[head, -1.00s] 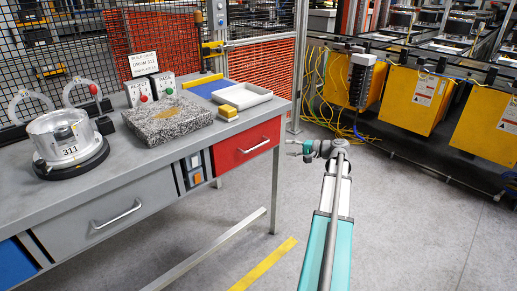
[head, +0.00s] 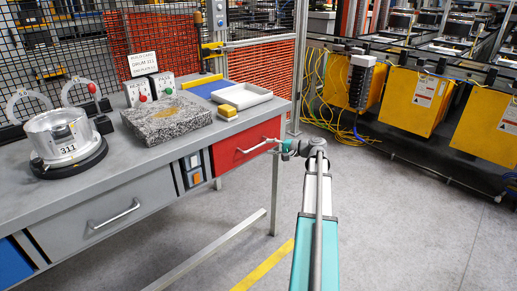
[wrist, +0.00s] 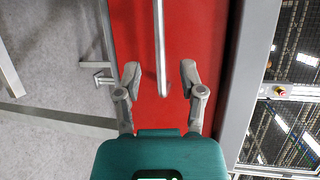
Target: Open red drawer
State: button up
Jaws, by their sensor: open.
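The red drawer (head: 226,155) is shut in the right end of the grey workbench. Its silver bar handle (head: 252,146) lies across its front. In the wrist view the red drawer front (wrist: 200,45) fills the middle, and the handle (wrist: 160,50) runs from the top edge down to between the fingertips. My gripper (head: 277,146) is at the right end of the handle. In the wrist view my open gripper (wrist: 160,72) has one finger on each side of the handle's end, with gaps on both sides.
The grey bench top (head: 95,210) carries a stone block (head: 168,118), a metal drum (head: 62,140) and a white tray (head: 243,97). A grey drawer (head: 75,225) is farther left. A bench leg (head: 275,200) stands below my gripper. The floor (head: 400,220) to the right is free.

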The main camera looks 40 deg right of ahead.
aim_at(258, 146)
jog(key=shift+b+x, duration=0.45)
jog(key=shift+x, duration=2.5)
grip_shut()
